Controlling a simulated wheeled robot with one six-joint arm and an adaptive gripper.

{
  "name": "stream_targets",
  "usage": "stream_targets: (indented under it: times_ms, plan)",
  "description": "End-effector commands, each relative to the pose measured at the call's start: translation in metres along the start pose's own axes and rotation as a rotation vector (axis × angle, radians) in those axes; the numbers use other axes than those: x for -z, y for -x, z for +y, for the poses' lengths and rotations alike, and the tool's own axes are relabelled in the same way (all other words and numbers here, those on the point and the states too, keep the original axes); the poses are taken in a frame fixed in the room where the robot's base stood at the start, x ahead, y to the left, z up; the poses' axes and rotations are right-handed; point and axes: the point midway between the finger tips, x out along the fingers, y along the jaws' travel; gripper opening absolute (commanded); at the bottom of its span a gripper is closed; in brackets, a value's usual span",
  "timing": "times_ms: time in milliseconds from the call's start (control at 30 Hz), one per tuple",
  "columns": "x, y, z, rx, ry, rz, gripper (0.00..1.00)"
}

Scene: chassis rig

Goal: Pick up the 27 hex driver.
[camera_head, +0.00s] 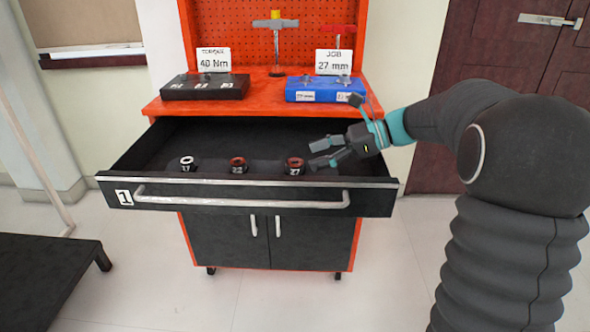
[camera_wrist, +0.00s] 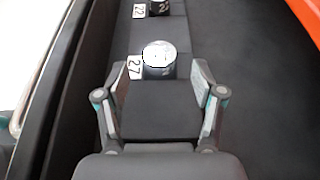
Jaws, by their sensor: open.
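The 27 hex driver (camera_head: 295,165) stands in the open drawer, at the right end of a row of three sockets. It is dark with a reddish top and has a 27 label. In the wrist view the 27 driver (camera_wrist: 159,58) shows a bright round top, with its label beside it on the left. My gripper (camera_head: 317,154) is open and empty, just right of the driver in the head view. In the wrist view my gripper's fingertips (camera_wrist: 162,80) are spread to either side, with the driver just ahead between their lines. I cannot tell whether they touch it.
The 22 driver (camera_head: 238,165) and 17 driver (camera_head: 187,164) stand to the left in the drawer (camera_head: 140,160). The drawer's front wall and handle (camera_head: 240,203) lie nearest. A blue case (camera_head: 325,96) and black case (camera_head: 205,93) sit on the orange top above.

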Motion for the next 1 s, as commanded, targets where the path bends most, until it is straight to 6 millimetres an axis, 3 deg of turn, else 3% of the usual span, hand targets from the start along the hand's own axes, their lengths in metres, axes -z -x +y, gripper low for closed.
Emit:
stream_targets:
  times_ms: [333,633,900,1000]
  plan:
    - [0.000,-0.022,0.001,-0.002,0.001,0.001,0.68]
    - [0.000,-0.063,0.001,-0.004,0.001,0.001,0.68]
    - [0.000,-0.066,0.000,0.000,0.001,0.001,0.68]
    - [0.000,-0.066,0.000,0.000,0.001,0.001,0.43]
